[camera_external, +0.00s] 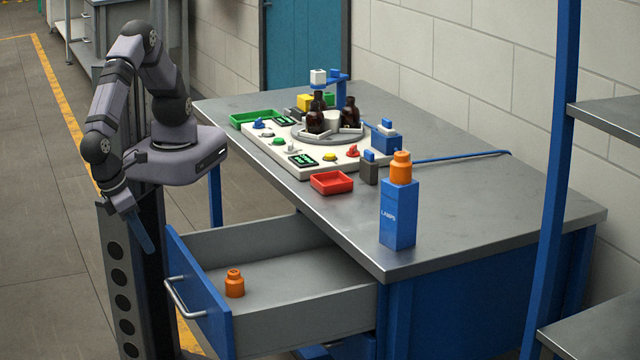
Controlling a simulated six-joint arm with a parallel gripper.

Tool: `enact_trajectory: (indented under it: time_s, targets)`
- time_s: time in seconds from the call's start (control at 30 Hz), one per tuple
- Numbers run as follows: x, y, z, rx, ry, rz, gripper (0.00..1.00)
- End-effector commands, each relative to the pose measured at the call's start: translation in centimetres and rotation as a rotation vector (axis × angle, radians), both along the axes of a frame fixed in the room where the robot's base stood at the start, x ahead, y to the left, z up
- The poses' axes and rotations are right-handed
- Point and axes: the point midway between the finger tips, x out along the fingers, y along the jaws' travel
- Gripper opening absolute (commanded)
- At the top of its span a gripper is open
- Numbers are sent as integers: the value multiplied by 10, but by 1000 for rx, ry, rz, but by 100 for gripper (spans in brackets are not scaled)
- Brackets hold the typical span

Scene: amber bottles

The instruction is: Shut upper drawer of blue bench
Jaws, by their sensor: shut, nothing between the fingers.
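The blue bench (400,300) has a grey metal top. Its upper drawer (300,305) is pulled well out to the left. The drawer has a blue front with a silver bar handle (182,300), and an orange cap-like piece (234,284) stands inside it. My gripper (147,245) hangs at the end of the arm, pointing down, shut and empty. In the picture it is just left of and above the drawer's front. It appears apart from the handle, though the depth between them is hard to tell.
A blue shelf post (552,180) rises at the right. Floor is open at the left.

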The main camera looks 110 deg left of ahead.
Motion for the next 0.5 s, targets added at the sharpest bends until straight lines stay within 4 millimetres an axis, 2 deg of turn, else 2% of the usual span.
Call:
enact_trajectory:
  time_s: [0.27, 0.5]
  targets:
    - [-1, 0, -5, 3, -1, -12, 0]
    - [6, 7, -28, 7, 0, -11, 0]
